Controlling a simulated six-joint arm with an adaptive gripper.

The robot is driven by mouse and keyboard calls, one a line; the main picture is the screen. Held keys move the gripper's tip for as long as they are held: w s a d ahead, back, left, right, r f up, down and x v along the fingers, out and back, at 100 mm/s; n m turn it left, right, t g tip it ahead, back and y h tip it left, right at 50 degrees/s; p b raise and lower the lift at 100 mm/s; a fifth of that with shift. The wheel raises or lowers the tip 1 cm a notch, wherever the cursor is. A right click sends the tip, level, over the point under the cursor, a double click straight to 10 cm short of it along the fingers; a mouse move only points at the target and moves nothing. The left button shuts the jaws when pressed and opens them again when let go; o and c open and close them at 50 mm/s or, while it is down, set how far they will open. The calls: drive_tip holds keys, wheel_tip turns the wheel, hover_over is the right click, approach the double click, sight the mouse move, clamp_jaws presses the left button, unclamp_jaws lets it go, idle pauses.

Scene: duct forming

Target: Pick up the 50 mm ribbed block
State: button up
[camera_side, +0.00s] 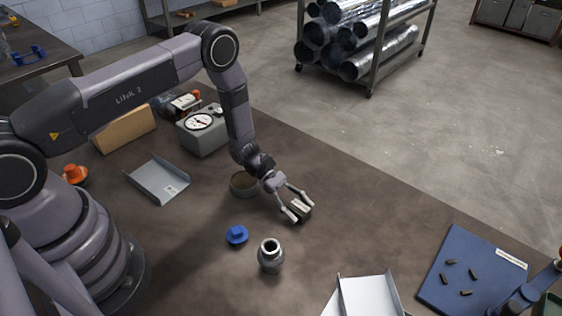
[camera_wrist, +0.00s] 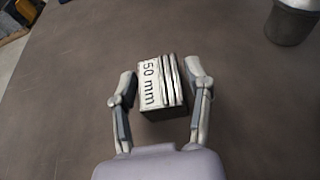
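The ribbed block (camera_wrist: 160,84) is marked "50 mm" and stands on the brown table, with dark grooves along the right part of its top. It also shows in the side view (camera_side: 301,208). My gripper (camera_wrist: 161,86) is open, with one finger on each side of the block. Narrow gaps show between the fingers and the block in the wrist view. In the side view my gripper (camera_side: 296,203) reaches down to the block, and its fingers partly cover it.
A round cup (camera_side: 243,184) is close behind my wrist. A sheet-metal channel (camera_side: 160,180) and a gauge box (camera_side: 203,130) lie further left.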

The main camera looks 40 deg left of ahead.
clamp_jaws()
